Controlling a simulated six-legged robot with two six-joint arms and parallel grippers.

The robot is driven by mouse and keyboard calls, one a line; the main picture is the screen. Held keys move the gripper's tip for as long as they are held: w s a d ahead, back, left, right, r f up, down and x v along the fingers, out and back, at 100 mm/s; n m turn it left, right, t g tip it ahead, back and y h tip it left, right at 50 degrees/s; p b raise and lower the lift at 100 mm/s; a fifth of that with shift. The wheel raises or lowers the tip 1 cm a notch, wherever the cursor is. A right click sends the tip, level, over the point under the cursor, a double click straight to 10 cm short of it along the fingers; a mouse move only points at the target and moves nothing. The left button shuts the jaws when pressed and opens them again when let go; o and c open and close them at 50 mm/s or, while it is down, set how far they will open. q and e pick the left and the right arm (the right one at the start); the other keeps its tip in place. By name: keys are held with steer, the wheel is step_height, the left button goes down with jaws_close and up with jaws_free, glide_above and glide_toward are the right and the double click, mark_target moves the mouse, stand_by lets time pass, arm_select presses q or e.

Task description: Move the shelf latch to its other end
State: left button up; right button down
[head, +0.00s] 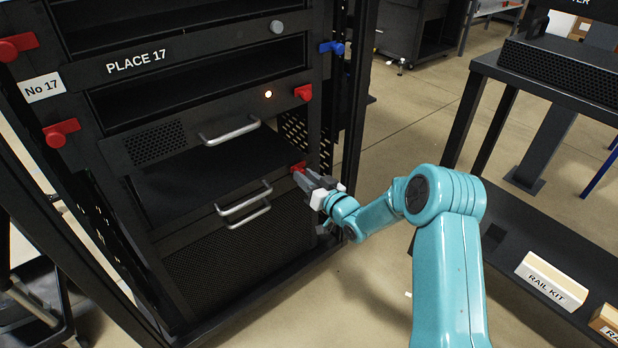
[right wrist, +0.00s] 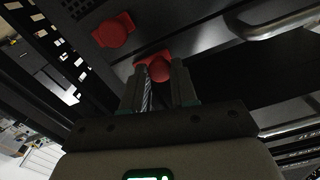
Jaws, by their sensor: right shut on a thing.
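The shelf latch (head: 298,167) is a small red piece at the right front of the rack, beside the right end of the pulled-out shelf (head: 185,185). My right gripper (head: 305,177) is at this latch, and its fingers hide part of it. In the right wrist view, the red latch (right wrist: 159,71) sits between the two fingertips of my right gripper (right wrist: 160,82), which is shut on it. My left gripper is not in view.
Other red latches (head: 303,92) (head: 62,132) and a blue one (head: 332,47) sit on the rack posts. Silver handles (head: 230,130) stick out from the rack front. A black table (head: 520,245) with a RAIL KIT box (head: 553,281) stands at right. Open floor lies between.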

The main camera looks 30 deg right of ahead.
steer(key=c, duration=0.9)
jaws_free()
steer(key=shift+a, duration=0.35)
steer(key=shift+d, duration=0.15)
steer(key=s+p, duration=0.1)
steer(key=s, duration=1)
steer(key=s+d+p, duration=0.1)
steer(key=s, duration=0.4)
steer(key=shift+s+d+p, duration=0.1)
steer(key=shift+s+p, duration=0.05)
steer(key=shift+p, duration=0.2)
